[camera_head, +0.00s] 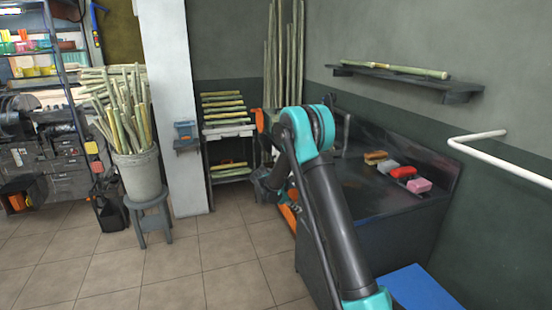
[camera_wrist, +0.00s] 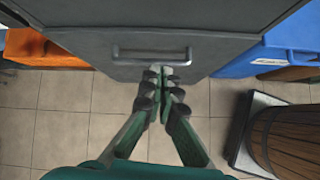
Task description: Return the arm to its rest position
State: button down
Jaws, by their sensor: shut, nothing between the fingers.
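My gripper (camera_wrist: 163,78) shows in the wrist view with its two green-grey fingers together at the tips. It is shut and empty. Its tips appear just in front of and below the bar handle (camera_wrist: 151,54) of a dark grey cabinet front (camera_wrist: 95,52); I cannot tell whether they touch it. In the head view my arm (camera_head: 335,215), dark with teal joints, rises from the bottom to a bent elbow in front of the dark counter (camera_head: 362,190). My gripper is not clearly visible there.
Sponges and a red item (camera_head: 403,172) lie on the counter. A white rail (camera_head: 475,138) juts from the right wall. A wooden barrel (camera_wrist: 288,138) and a blue container (camera_wrist: 275,50) are at right in the wrist view. Tiled floor (camera_head: 190,265) left of my arm is clear.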

jog(key=s+d+r+m+y, duration=0.2)
jog(key=s+d+r+m, duration=0.25)
jog(key=s, duration=0.55)
jog(key=s+d+r+m+y, duration=0.25)
jog(key=s+r+m, duration=0.3)
jog(key=s, duration=0.35)
jog(key=s+f+m+t+y, duration=0.1)
jog(key=s+m, duration=0.8)
jog(key=s, duration=1.3)
jog(key=shift+f+t+y, duration=0.3)
jog(key=shift+f+y, duration=0.25)
jog(key=shift+y, duration=0.5)
